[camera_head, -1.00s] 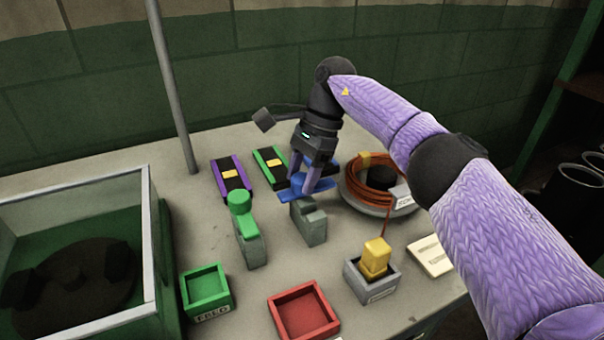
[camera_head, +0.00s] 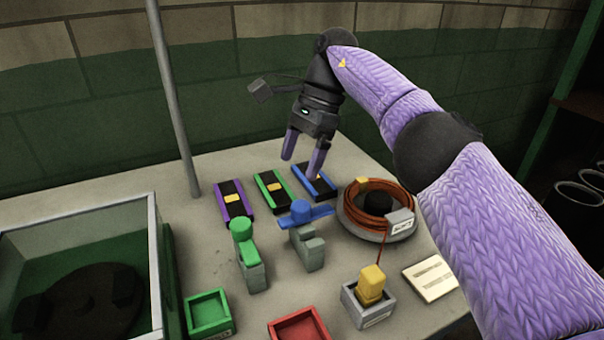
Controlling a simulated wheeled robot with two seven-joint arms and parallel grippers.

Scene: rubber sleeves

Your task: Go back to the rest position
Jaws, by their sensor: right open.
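My right gripper (camera_head: 304,158) is open and empty, with its two purple fingers pointing down. It hangs above the back of the table, over the green-edged and blue-edged black blocks. A blue piece (camera_head: 302,211) sits on a grey stand (camera_head: 308,248) in front of it, apart from the fingers. A green piece (camera_head: 242,230) sits on another grey stand (camera_head: 252,270) to the left. My left gripper is not in view.
Purple-edged (camera_head: 239,209), green-edged (camera_head: 281,200) and blue-edged (camera_head: 324,187) blocks lie in a row. An orange cable coil (camera_head: 352,212) lies right. Green (camera_head: 205,311) and red (camera_head: 300,328) trays and a yellow piece (camera_head: 371,283) are in front. A glass-walled box (camera_head: 153,250) and grey pole (camera_head: 172,90) stand left.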

